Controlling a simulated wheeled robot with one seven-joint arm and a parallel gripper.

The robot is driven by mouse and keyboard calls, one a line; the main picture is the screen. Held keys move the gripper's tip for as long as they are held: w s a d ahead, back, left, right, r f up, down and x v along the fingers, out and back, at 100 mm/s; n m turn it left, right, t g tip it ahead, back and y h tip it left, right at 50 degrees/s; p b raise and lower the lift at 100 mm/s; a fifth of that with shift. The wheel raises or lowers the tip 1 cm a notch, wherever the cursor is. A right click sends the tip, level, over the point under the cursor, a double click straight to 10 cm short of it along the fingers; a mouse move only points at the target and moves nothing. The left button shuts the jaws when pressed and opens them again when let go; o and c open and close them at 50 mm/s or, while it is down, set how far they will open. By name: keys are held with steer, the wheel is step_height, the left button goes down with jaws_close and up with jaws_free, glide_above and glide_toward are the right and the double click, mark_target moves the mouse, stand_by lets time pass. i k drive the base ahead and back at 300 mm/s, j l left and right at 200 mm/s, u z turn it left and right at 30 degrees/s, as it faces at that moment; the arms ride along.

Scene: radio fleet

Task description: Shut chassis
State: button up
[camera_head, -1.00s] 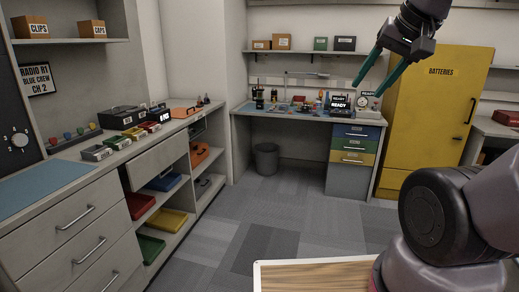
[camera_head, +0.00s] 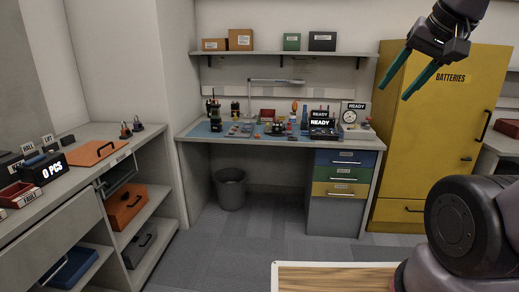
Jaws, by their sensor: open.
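I cannot tell for certain which thing is the chassis. Several small devices stand on the back workbench (camera_head: 215,131), among them a dark unit with a lit READY sign (camera_head: 320,123). They are too small to tell whether any has an open lid. My gripper (camera_head: 393,93) hangs at the upper right in the head view. Its two teal fingers are apart with nothing between them. In the picture it overlaps the yellow BATTERIES cabinet's left edge, well apart from the bench devices.
A yellow BATTERIES cabinet (camera_head: 440,130) stands right of the bench. A grey bin (camera_head: 230,188) is under the bench. The left counter (camera_head: 90,185) bears an orange flat panel with a handle (camera_head: 97,153); an orange case (camera_head: 126,205) sits on its shelf. The grey floor (camera_head: 240,240) between is clear.

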mark_target(215, 108)
steer(key=i+u, duration=0.3)
steer(key=i, duration=0.15)
steer(key=i+l+u, duration=0.25)
steer(key=i, duration=0.15)
steer(key=i+l+u, duration=0.3)
steer(key=i, duration=0.15)
steer(key=i+j+u, duration=0.15)
steer(key=i+j, duration=0.9)
steer(key=i, duration=0.1)
